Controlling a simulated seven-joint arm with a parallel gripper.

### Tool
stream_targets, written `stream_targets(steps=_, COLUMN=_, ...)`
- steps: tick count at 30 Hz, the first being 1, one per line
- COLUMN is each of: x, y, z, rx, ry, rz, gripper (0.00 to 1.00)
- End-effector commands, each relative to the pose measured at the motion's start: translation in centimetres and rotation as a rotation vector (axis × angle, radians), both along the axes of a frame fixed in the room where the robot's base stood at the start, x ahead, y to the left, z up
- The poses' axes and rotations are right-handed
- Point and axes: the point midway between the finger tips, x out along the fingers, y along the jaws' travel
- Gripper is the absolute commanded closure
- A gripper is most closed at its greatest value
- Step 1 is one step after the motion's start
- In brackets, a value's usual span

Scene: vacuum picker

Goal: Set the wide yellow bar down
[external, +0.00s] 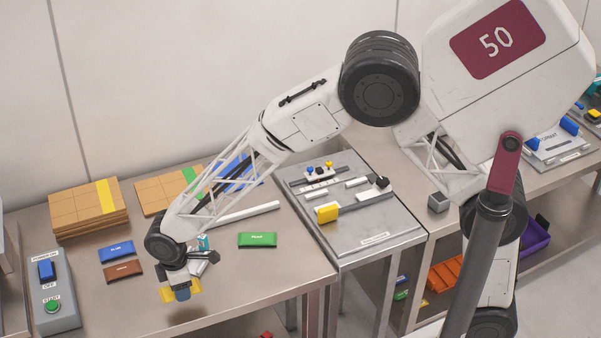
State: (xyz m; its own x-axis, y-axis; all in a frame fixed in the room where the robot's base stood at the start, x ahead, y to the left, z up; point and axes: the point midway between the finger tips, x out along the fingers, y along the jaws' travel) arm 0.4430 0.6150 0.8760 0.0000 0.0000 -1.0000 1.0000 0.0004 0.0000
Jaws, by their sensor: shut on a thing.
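The wide yellow bar (166,295) is at my gripper (182,291), low in the external view, near the front edge of the left table. My gripper is shut on the bar, which shows on both sides of the dark gripper end. I cannot tell whether the bar touches the table or hangs just above it. The fingertips themselves are small and partly hidden.
A blue bar (117,251), a brown bar (124,271) and a green bar (257,240) lie on the table (225,290). A switch box (52,292) stands at left. Stacked cardboard (85,205) is behind. A grey fixture plate (375,235) is at right.

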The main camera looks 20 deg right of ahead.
Motion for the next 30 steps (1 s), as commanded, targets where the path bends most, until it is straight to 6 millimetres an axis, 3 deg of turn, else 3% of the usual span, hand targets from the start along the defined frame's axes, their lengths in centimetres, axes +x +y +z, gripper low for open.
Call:
stream_targets(steps=17, x=0.0, y=0.0, z=0.7, rx=0.002, ry=-0.001, rz=0.0, gripper=0.71)
stream_targets(steps=30, x=0.2, y=-0.2, z=7.6, rx=0.001, ry=-0.001, rz=-0.004, gripper=0.71)
